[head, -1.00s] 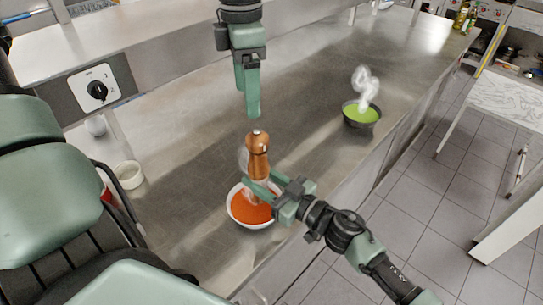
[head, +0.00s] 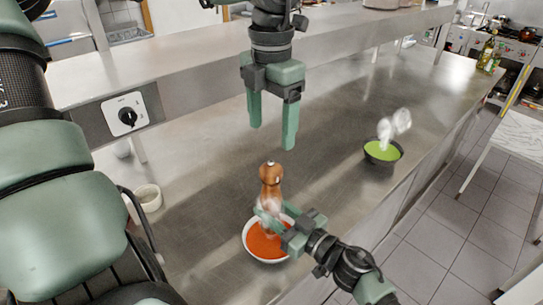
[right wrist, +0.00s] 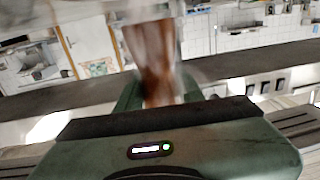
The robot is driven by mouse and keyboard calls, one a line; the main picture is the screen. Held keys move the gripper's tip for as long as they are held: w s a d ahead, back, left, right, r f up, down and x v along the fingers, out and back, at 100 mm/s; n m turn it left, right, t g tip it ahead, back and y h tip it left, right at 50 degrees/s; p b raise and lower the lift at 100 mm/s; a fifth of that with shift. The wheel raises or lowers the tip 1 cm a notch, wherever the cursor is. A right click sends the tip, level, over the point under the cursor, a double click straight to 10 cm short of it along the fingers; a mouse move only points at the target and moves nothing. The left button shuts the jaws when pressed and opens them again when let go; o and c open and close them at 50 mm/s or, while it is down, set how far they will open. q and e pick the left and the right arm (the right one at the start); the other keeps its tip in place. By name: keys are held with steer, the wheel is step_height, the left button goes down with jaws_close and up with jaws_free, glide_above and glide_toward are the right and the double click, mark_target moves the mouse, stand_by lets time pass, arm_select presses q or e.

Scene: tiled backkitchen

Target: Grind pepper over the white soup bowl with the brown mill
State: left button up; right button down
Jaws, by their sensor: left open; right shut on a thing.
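The brown pepper mill (head: 271,180) stands roughly upright above the white soup bowl (head: 247,248), which holds orange-red soup. My right gripper (head: 268,212) is shut on the mill's lower part, over the bowl. In the right wrist view the mill (right wrist: 152,60) shows blurred between the fingers. My left gripper (head: 272,138) is open and empty, its fingers pointing down above and behind the mill, apart from it. Pale steam partly veils the mill's lower part and the soup, and the mill's bottom end is hard to make out.
A dark bowl of green soup (head: 382,153) steams farther back on the steel counter (head: 190,195). A small white cup (head: 148,197) stands at the left. A raised steel shelf (head: 190,72) with a dial runs along the back. The counter between the two bowls is clear.

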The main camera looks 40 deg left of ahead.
mark_target(271, 167)
arm_select(q)
steer(key=shift+n, duration=1.1)
steer(key=shift+f, duration=4.1)
steer(key=shift+f, duration=0.1)
steer(key=shift+f, duration=1.9)
steer(key=shift+c, duration=0.3)
